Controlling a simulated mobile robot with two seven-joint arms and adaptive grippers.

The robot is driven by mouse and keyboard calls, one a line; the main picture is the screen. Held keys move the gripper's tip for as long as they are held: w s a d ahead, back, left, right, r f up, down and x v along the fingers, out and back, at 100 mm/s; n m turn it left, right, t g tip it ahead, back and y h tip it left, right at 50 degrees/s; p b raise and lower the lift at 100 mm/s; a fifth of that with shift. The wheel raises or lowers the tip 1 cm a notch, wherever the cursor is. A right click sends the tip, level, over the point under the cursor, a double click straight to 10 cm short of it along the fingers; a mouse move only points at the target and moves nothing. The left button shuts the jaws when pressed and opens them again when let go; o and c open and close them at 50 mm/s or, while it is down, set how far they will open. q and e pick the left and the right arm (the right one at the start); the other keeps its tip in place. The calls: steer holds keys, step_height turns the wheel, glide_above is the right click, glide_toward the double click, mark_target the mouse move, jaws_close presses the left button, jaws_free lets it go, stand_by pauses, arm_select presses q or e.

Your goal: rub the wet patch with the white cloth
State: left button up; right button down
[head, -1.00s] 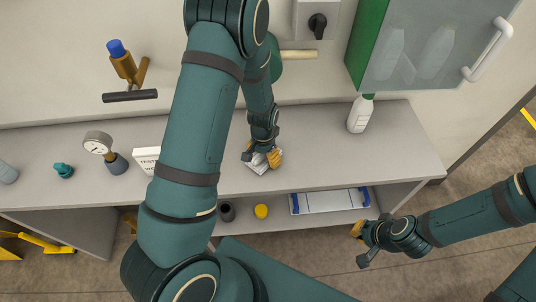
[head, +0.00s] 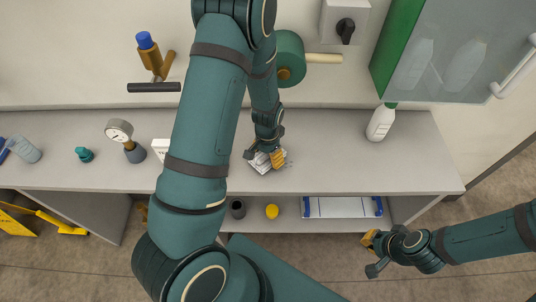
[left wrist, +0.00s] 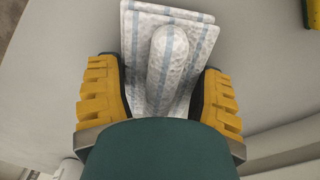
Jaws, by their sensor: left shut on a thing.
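The white cloth (head: 262,163) is a folded pad with pale blue stripes, lying on the grey counter. In the left wrist view the cloth (left wrist: 205,35) has a rounded raised ridge between my yellow-padded fingers. My left gripper (head: 268,157) points down and is shut on it; it also shows in the left wrist view (left wrist: 160,95). Small faint specks of what looks like the wet patch (head: 289,161) show just right of the cloth; the rest may be hidden under it. My right gripper (head: 371,254) is open and empty, in front of the counter at the lower right.
A white bottle with a green cap (head: 381,122) stands right of the cloth. A gauge (head: 119,131), a teal knob-like piece (head: 84,154) and a clear cup (head: 26,150) stand left. A lower shelf holds a blue-edged white tray (head: 342,207) and a yellow item (head: 272,211).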

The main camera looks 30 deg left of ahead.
arm_select(q)
steer(key=shift+r+p, duration=1.85)
steer(key=shift+r, duration=0.85)
steer(key=shift+r, duration=1.55)
steer(key=shift+f, duration=0.1)
